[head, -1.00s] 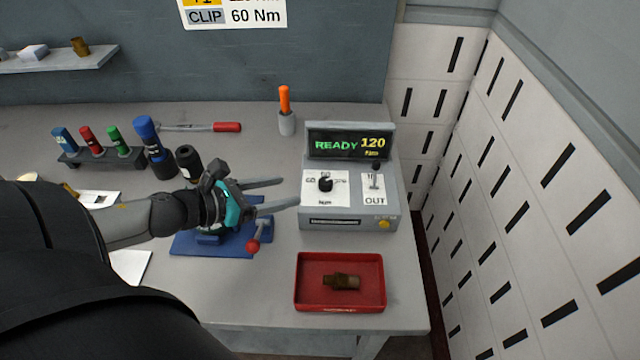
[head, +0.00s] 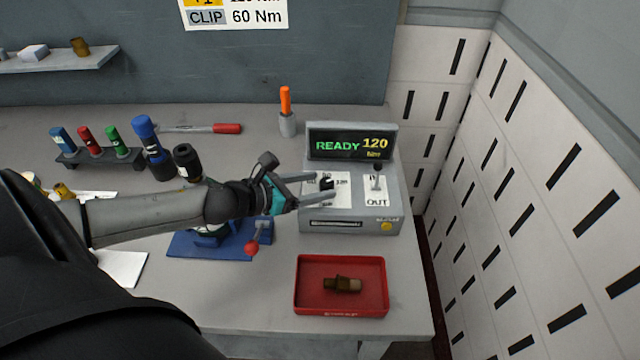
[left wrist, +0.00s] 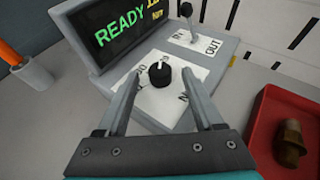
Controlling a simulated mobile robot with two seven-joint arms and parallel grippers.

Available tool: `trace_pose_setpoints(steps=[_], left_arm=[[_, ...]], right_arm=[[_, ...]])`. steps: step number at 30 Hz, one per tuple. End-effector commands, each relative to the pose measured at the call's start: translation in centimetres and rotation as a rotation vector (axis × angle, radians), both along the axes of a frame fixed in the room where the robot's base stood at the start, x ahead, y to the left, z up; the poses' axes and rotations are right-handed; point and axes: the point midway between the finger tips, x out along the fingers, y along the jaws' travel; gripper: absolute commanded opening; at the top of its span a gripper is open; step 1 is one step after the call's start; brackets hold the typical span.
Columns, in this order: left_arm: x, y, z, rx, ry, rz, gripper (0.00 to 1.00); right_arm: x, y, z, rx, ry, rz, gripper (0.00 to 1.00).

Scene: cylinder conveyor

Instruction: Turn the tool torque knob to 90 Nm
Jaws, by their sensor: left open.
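The torque knob (head: 326,184) is a small black dial on a white label on the grey control box (head: 350,225). In the left wrist view the knob (left wrist: 160,77) lies ahead, between the two fingers, with a white pointer mark on top. The display (head: 350,144) reads READY 120. My left gripper (head: 325,187) is open, its fingers reaching over the box on either side of the knob. I cannot tell if they touch it. In the left wrist view my left gripper (left wrist: 163,98) is open and empty. My right gripper is not in view.
A lever (head: 377,178) by the OUT label stands right of the knob. A red tray (head: 340,311) with a brass fitting (head: 343,284) is in front. A blue fixture (head: 205,247) with a red-knobbed lever lies below my left arm. An orange-handled tool (head: 286,108) stands behind.

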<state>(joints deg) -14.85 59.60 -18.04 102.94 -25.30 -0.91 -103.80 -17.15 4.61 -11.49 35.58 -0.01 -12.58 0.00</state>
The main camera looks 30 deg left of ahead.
Motion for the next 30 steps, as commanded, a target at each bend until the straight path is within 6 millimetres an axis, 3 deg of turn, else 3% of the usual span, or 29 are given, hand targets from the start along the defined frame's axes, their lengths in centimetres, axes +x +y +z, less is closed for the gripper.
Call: trace_pose_setpoints(steps=[7, 19, 30], left_arm=[[1.17, -0.43, -0.42, 0.001, -0.002, 0.001, 0.69], [1.35, -0.55, -0.57, 0.001, 0.0, 0.0, 0.69], [1.33, -0.55, -0.57, 0.001, 0.0, -0.001, 0.27]], right_arm=[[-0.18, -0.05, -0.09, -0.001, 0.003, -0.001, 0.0], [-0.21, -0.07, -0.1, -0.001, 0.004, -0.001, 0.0], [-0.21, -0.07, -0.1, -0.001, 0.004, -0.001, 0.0]])
